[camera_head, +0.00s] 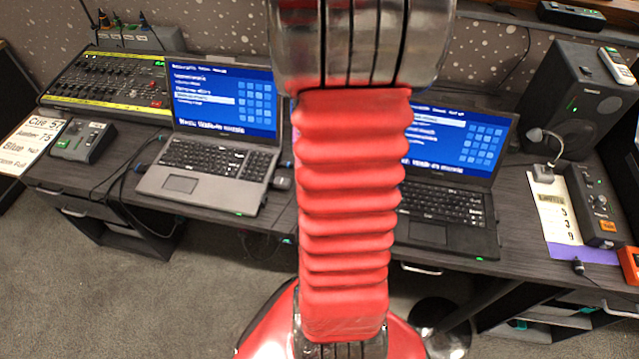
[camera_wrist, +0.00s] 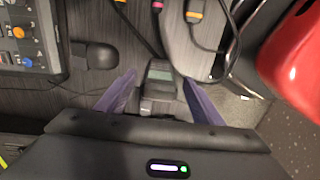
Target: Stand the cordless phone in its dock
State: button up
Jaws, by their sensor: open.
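My gripper (camera_wrist: 158,78) shows in the wrist view as two purple fingers spread apart over the dark desk. Between them lies a small grey device (camera_wrist: 160,73) with a dull screen and pale key-like parts nearer the camera; I cannot tell if it is the phone or its dock. I see no clear contact with the fingers. In the head view my gripper is hidden. A pale handset (camera_head: 617,66) with a small greenish screen, which looks like a cordless phone, lies on the right speaker. I cannot make out the dock for certain.
Two open laptops (camera_head: 207,180) (camera_head: 440,222) stand on the desk, with a mixer (camera_head: 105,85) at left. The speaker (camera_head: 577,100) and a black box (camera_head: 597,205) are at right. In the wrist view, cables (camera_wrist: 222,45) and a dark mouse-like object (camera_wrist: 93,56) lie near the fingers.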

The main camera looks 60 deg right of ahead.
jog(key=shift+f, duration=1.8)
jog(key=shift+c, duration=0.2)
jog(key=c, duration=1.3)
jog(key=shift+o, duration=0.2)
jog(key=shift+r, duration=0.1)
notch_tip(320, 180, up, 10)
jog(key=shift+f, duration=0.1)
